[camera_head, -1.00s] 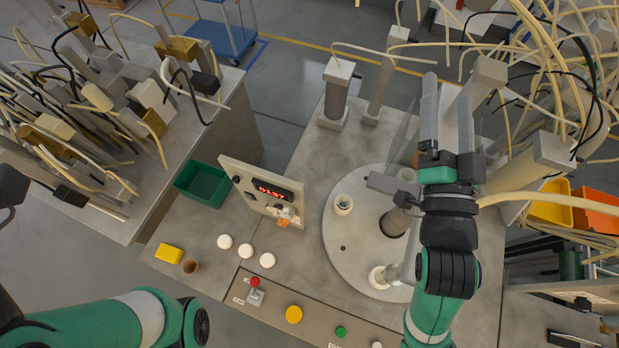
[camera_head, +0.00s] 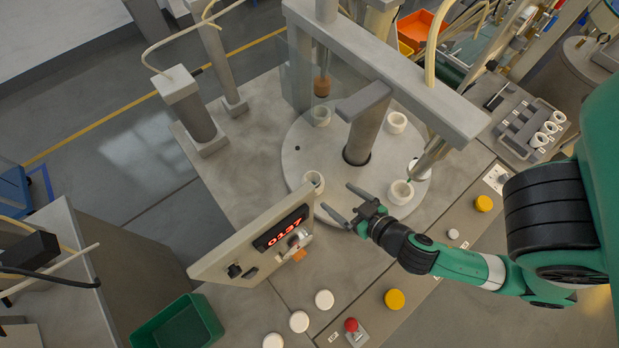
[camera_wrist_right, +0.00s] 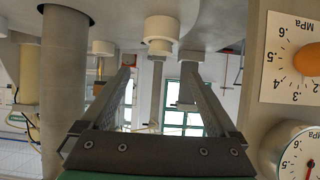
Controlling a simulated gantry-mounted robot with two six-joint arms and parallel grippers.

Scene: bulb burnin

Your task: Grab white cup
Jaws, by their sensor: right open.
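Several small white cups stand around the rim of the round grey turntable (camera_head: 300,150). One white cup (camera_head: 314,180) is at its near-left edge. Others are at the back left (camera_head: 320,117), the back right (camera_head: 396,122) and the near right (camera_head: 401,193). My right gripper (camera_head: 336,197) is open and empty over the turntable's near edge, its fingertips pointing left, close to the near-left cup but apart from it. In the right wrist view, a white cup (camera_wrist_right: 160,30) shows beyond and between the open fingers (camera_wrist_right: 156,72). My left gripper is out of view.
A panel with a red display (camera_head: 280,232) stands just left of my right gripper. A grey post (camera_head: 365,130) rises from the turntable's middle under an overhead beam (camera_head: 420,85). White buttons (camera_head: 324,299), a red-knobbed lever (camera_head: 351,325) and a green bin (camera_head: 178,325) are in front.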

